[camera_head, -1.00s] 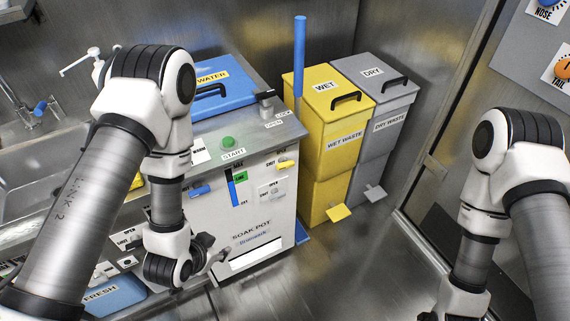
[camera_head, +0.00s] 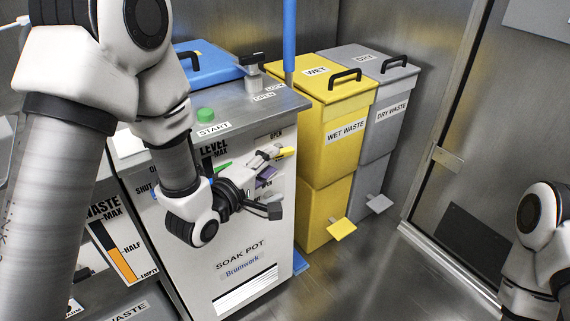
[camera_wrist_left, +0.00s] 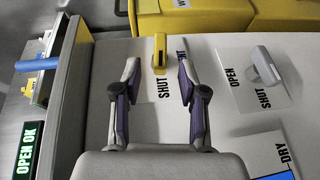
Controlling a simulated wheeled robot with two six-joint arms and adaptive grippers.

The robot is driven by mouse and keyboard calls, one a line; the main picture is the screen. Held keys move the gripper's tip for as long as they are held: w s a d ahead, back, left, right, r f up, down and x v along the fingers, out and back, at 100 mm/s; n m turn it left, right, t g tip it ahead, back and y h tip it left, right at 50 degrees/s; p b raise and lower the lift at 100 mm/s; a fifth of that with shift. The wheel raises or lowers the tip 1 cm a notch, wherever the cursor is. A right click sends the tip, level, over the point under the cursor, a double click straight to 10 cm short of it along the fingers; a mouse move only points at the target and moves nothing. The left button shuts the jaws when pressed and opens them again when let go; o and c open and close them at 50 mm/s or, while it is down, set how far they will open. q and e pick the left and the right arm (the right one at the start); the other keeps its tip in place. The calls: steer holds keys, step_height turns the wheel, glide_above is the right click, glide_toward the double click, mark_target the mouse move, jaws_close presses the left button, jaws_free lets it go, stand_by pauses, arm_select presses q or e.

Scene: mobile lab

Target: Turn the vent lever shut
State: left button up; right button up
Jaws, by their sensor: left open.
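The yellow lever (camera_head: 287,152) is on the upper right of the white soak pot's front panel. In the left wrist view the yellow lever (camera_wrist_left: 159,55) stands near a SHUT label, with another label partly hidden by a finger; I cannot read it fully as VENT. My left gripper (camera_head: 272,182) is in front of the panel, jaws open. In the left wrist view its fingertips (camera_wrist_left: 158,72) are on either side of the yellow lever, with a gap to each; contact does not show. My right arm shows at lower right, its gripper out of view.
A grey lever (camera_wrist_left: 264,65) with OPEN and SHUT labels is close beside the yellow one. The green START button (camera_head: 205,114) is on the soak pot's top. Yellow wet waste (camera_head: 330,105) and grey dry waste (camera_head: 385,100) bins stand right of it. Floor at right is clear.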

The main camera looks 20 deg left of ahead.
mark_target(277, 159)
arm_select(q)
steer(key=b+x, duration=0.1)
steer(key=x, duration=0.4)
steer(key=shift+f, duration=0.15)
steer(key=shift+w+d, duration=0.15)
steer(key=shift+w, duration=0.3)
jaws_close()
steer(key=shift+f+b, duration=0.2)
steer(key=shift+b, duration=0.2)
steer(key=shift+t, duration=0.5)
steer(key=shift+r+n+b, duration=0.15)
steer(key=shift+n+b, duration=0.15)
steer(key=shift+b, duration=0.05)
steer(key=shift+r+t+h, duration=0.1)
steer(key=shift+t+h, duration=0.2)
jaws_free()
